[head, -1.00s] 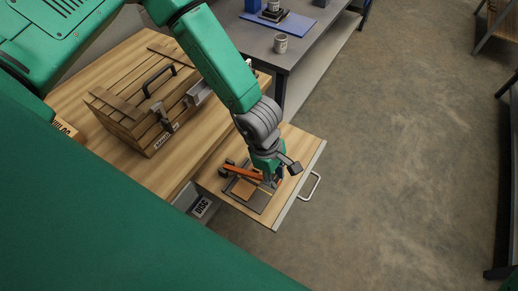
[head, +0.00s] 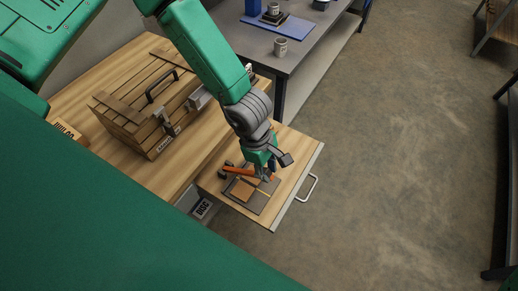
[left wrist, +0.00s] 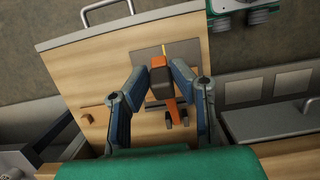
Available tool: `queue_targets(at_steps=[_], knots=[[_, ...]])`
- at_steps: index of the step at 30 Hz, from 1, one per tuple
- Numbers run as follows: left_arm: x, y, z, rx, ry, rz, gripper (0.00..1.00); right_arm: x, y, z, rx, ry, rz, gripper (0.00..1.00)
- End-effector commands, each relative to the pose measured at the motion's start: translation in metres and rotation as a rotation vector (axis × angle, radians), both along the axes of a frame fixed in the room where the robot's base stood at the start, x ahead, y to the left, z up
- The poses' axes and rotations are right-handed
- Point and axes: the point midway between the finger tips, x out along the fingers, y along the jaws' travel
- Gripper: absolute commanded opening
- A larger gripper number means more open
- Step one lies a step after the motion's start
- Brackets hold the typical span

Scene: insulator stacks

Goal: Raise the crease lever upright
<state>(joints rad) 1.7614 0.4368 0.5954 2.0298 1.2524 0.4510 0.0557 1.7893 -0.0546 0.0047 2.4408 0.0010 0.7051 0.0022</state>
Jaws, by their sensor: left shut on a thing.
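The crease lever is an orange bar (head: 238,171) with dark pivot parts at its left end. It lies low and near flat over a dark grey plate (head: 262,205) with a tan pad (head: 243,190), on the pulled-out wooden drawer board. My left gripper (head: 266,176) is over the lever's right end and partly hides it. The dark pivot (left wrist: 177,120) shows nearer the camera. My right gripper is in neither view.
A slatted wooden box (head: 140,110) with a black handle stands on the wooden worktop behind. The drawer has a metal front edge and handle (head: 307,188). Open floor lies to the right.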

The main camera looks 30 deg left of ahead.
Motion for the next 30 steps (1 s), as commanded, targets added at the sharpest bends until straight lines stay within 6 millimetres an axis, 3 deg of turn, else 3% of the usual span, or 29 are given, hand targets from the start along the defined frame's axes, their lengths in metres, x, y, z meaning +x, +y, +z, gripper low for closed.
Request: queue_targets(at_steps=[30], knots=[[0.004, 0.021, 0.018, 0.000, -0.007, 0.002, 0.08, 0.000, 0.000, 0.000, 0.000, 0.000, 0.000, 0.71]])
